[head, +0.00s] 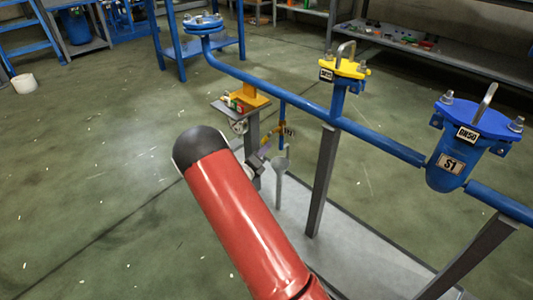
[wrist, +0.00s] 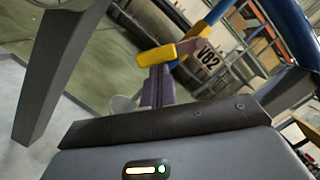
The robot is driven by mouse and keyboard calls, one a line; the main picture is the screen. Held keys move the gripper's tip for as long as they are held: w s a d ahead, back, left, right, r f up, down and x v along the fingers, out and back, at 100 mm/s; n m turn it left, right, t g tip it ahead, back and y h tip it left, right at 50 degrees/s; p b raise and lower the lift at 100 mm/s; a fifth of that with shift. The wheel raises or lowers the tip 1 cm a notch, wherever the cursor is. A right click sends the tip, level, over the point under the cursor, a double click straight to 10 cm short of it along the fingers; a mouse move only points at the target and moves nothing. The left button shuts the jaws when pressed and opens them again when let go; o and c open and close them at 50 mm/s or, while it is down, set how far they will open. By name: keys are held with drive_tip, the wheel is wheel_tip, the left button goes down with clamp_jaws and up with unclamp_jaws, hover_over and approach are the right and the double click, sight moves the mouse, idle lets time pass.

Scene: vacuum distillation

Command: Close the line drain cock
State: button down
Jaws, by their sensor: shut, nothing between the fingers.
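The line drain cock has a yellow lever (wrist: 172,51) and a tag reading V82 (wrist: 207,55) in the wrist view. It sits on a thin blue drain pipe (head: 282,110) below the main blue line in the head view, where the lever is small and partly hidden. My gripper (wrist: 157,72) is shut and empty, its fingertips close to the lever's underside in the wrist view. I cannot tell whether they touch. In the head view my gripper (head: 262,158) shows beside the cock, partly behind my red arm.
A grey funnel (head: 281,165) stands under the drain pipe. A grey support post (head: 322,185) and the main blue pipe (head: 270,92) are close on the right. A blue strainer marked S1 (head: 455,160) is farther right.

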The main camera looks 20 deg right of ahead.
drive_tip(key=shift+w+a+r+m+g+h+b, duration=0.3)
drive_tip(key=shift+w+r+m+g+h+b, duration=0.35)
drive_tip(key=shift+m, duration=1.6)
drive_tip(key=shift+w+a+r+m+g+h+b, duration=0.3)
drive_tip(key=shift+w+m+b, duration=0.5)
drive_tip(key=shift+m, duration=1.5)
drive_tip(key=shift+w+a+r+m+g+h+b, duration=0.25)
drive_tip(key=shift+w+r+m+g+h+b, duration=0.4)
drive_tip(key=shift+m, duration=1.6)
